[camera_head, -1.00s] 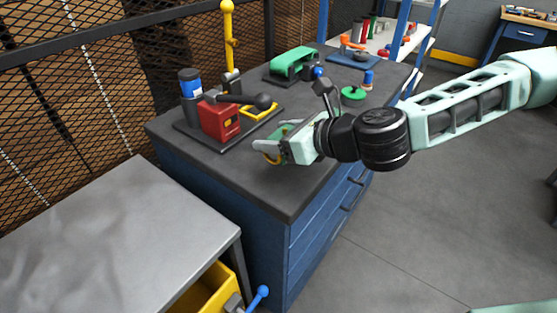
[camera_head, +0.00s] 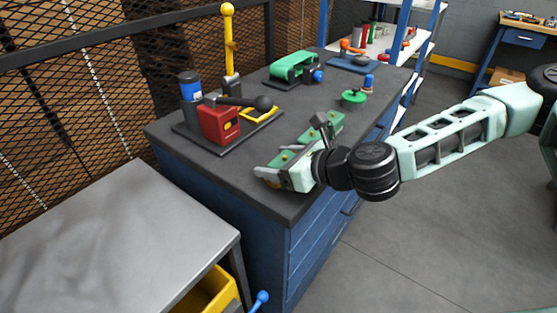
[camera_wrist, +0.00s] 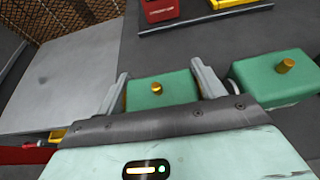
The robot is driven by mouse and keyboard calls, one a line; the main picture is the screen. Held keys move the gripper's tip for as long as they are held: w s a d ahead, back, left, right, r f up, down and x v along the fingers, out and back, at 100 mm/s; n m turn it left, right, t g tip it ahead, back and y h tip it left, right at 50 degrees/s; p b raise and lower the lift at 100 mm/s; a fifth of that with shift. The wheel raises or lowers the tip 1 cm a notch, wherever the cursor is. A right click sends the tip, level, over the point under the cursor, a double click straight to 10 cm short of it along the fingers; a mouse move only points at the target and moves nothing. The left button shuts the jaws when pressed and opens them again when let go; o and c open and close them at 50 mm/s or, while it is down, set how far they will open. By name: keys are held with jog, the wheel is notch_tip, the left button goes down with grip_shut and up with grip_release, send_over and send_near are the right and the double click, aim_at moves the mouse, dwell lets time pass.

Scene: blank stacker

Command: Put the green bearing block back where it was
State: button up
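A green block with a gold knob on top (camera_wrist: 157,90) sits between the two fingers of my gripper (camera_wrist: 160,78), which lie along its sides. The same block shows partly behind the near finger in the head view (camera_head: 287,156), with a bit of yellow below. My gripper (camera_head: 268,172) is low over the cabinet top's near edge, fingers pointing left, and appears shut on this block. I cannot tell whether its underside touches the top. A second green block with a gold knob (camera_wrist: 284,68) stands to the right in the wrist view, also behind my wrist in the head view (camera_head: 329,125).
The dark cabinet top (camera_head: 230,170) is clear left of my gripper. A red box (camera_head: 217,125) and blue-banded cylinder (camera_head: 190,87) stand on a black base. A green conveyor-like unit (camera_head: 293,65) and green disc (camera_head: 353,97) are farther back. A lower grey table (camera_head: 110,235) is at left.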

jog(key=shift+o, duration=1.2)
